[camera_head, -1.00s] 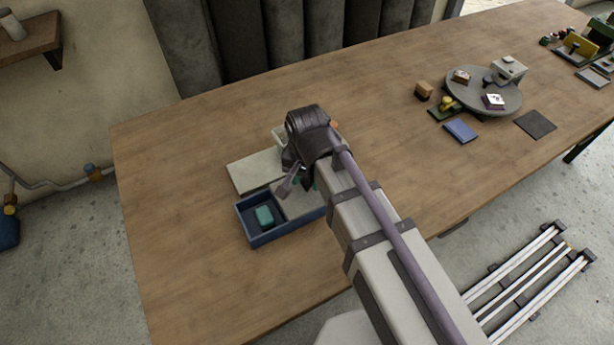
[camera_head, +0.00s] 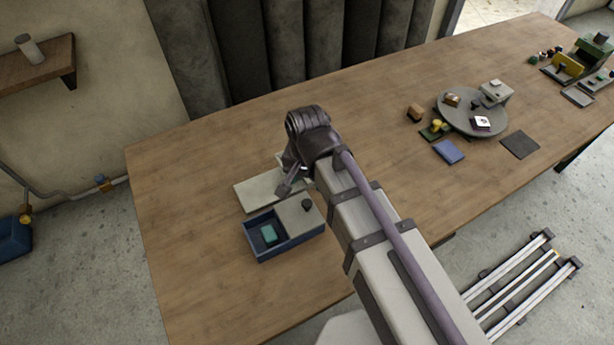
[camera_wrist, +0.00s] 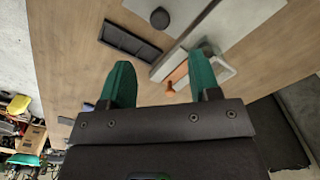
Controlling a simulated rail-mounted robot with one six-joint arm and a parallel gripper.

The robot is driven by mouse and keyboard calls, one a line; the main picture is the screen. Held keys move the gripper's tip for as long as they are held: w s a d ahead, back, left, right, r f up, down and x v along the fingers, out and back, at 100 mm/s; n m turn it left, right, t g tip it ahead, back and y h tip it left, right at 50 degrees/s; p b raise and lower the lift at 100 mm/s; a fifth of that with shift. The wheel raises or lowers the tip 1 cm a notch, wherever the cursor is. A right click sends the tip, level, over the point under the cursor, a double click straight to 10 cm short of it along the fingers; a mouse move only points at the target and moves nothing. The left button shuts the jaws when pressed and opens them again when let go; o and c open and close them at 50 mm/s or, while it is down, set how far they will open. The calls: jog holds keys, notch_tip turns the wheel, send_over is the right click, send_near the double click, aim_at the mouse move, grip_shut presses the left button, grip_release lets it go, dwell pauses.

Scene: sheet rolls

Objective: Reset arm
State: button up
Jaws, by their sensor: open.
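My gripper (camera_wrist: 161,66) has two green fingers spread wide apart in the wrist view, with no object held between them. A pale flat board (camera_head: 258,193) lies behind the box, partly hidden by my arm.
The wrist view shows an orange piece (camera_wrist: 174,80) at a pale grey block (camera_wrist: 222,72). On the wooden table (camera_head: 210,150), a round grey stand (camera_head: 456,120), a blue pad (camera_head: 449,151) and a dark mat (camera_head: 520,144) lie to the right. The table's left part is clear.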

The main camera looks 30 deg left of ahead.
jog(key=shift+r, duration=0.25)
jog(key=w+d+m, duration=0.1)
jog(key=w+d, duration=0.2)
jog(key=d, duration=1)
jog(key=w+d, duration=0.3)
jog(key=d, duration=1)
jog(key=w+d+m, duration=0.1)
jog(key=w+d, duration=0.2)
jog(key=d, duration=1.1)
jog(key=shift+m, duration=0.3)
